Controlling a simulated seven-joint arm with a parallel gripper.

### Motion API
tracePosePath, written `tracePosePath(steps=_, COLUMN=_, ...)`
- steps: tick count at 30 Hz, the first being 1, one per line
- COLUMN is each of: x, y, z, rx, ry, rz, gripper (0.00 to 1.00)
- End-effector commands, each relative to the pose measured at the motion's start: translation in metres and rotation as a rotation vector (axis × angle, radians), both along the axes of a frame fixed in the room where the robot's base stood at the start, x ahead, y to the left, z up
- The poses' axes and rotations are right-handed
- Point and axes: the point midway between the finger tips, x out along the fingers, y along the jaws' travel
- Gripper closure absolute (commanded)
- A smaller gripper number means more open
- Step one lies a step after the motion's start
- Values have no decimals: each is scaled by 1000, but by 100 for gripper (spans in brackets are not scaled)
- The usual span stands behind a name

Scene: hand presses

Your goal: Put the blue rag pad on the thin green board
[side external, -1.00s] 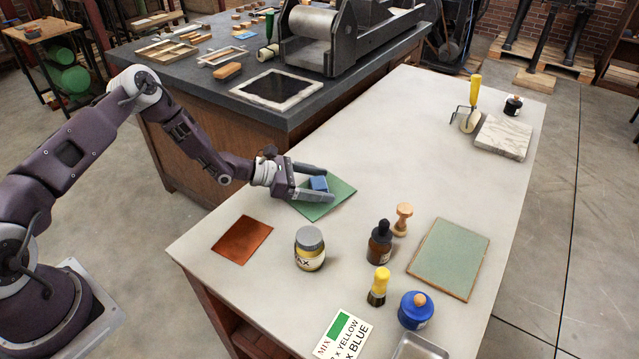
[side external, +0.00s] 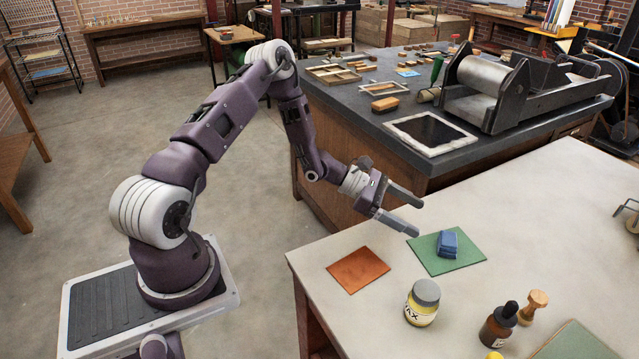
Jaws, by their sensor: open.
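The blue rag pad (side external: 448,244) rests on the thin green board (side external: 465,261), near its upper middle. The board lies flat on the pale tabletop, close to the table's left edge. My gripper (side external: 420,219) is open and empty. Its fingers are up and to the left of the pad, apart from it. A thicker grey-green slab (side external: 578,345) is partly in view at the bottom right.
A copper-coloured plate (side external: 358,270) lies left of the green board. A wax jar (side external: 422,303), a dark dropper bottle (side external: 498,325) and a wooden stamp (side external: 533,307) stand nearer the camera. The dark bench (side external: 400,85) with a press stands behind.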

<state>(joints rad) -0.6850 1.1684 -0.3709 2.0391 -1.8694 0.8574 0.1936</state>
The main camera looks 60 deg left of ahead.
Motion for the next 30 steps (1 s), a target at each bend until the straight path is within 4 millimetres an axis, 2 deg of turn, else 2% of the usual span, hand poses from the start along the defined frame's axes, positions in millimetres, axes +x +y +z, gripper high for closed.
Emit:
tracePosePath(steps=2, x=-3, y=-23, z=45, rx=91, ry=-91, rz=-146, gripper=22)
tracePosePath(steps=3, x=-11, y=-40, z=73, rx=158, ry=-151, rz=-256, gripper=22)
tracePosePath(steps=5, x=-32, y=-68, z=115, rx=278, ry=-246, rz=-439, gripper=22)
tracePosePath(steps=6, x=-51, y=-86, z=141, rx=363, ry=-306, rz=-564, gripper=22)
tracePosePath(steps=8, x=-87, y=-109, z=174, rx=503, ry=-395, rz=-750, gripper=22)
tracePosePath(steps=9, x=-114, y=-121, z=192, rx=604, ry=-449, rz=-872, gripper=22)
tracePosePath(steps=11, x=-157, y=-132, z=214, rx=766, ry=-528, rz=-1048, gripper=22)
tracePosePath(steps=12, x=-187, y=-134, z=226, rx=882, ry=-575, rz=-1158, gripper=22)
tracePosePath(steps=15, x=-255, y=-123, z=244, rx=1186, ry=-676, rz=-1385, gripper=22)
tracePosePath(steps=18, x=-303, y=-97, z=252, rx=1467, ry=-737, rz=-1526, gripper=22)
tracePosePath(steps=19, x=-313, y=-89, z=254, rx=1539, ry=-748, rz=-1552, gripper=22)
tracePosePath(steps=21, x=-330, y=-72, z=256, rx=1676, ry=-765, rz=-1590, gripper=22)
tracePosePath(steps=24, x=-341, y=-57, z=257, rx=1790, ry=-773, rz=-1612, gripper=22)
tracePosePath(steps=30, x=-344, y=-52, z=257, rx=1822, ry=-771, rz=-1620, gripper=22)
